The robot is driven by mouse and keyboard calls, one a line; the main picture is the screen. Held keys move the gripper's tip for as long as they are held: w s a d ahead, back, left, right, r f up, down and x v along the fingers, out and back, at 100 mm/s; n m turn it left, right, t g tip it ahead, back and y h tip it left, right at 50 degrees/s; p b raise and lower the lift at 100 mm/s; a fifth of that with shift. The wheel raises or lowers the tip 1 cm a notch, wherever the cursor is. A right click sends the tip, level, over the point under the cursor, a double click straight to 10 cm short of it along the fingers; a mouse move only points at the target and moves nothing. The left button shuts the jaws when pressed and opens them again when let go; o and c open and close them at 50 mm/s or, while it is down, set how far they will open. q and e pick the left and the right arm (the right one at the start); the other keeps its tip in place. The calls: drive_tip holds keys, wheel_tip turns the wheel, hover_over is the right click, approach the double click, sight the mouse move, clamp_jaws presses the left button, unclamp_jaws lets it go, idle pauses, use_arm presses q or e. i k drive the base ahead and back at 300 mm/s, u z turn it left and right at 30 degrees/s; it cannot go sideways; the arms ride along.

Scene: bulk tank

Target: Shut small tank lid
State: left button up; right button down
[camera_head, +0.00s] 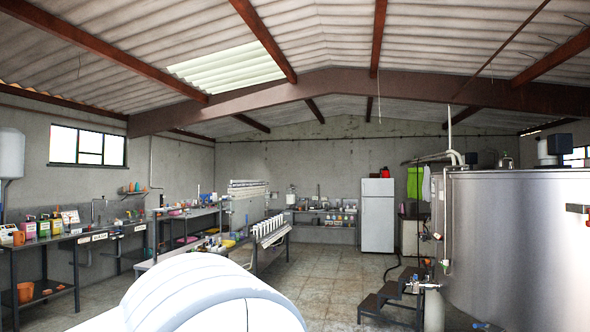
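A large steel tank (525,240) stands at the right, cut off by the picture's edge. Its top is seen almost edge-on. A small domed fitting (506,162) sits on top of it. I cannot tell whether this is a lid, or whether any lid is open or shut. No small tank can be made out for certain. Neither of my grippers is in view.
Dark steps (384,300) stand beside the tank. A white fridge (378,215) is at the back wall. A cluttered bench (60,238) runs along the left. The tiled floor (325,278) is clear in the middle. A white rounded shape fills the bottom foreground.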

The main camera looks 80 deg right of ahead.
sight(488, 159)
drive_tip(key=z, duration=1.05)
drive_tip(key=i, duration=4.7)
drive_tip(key=z, duration=2.8)
drive_tip(key=i, duration=4.9)
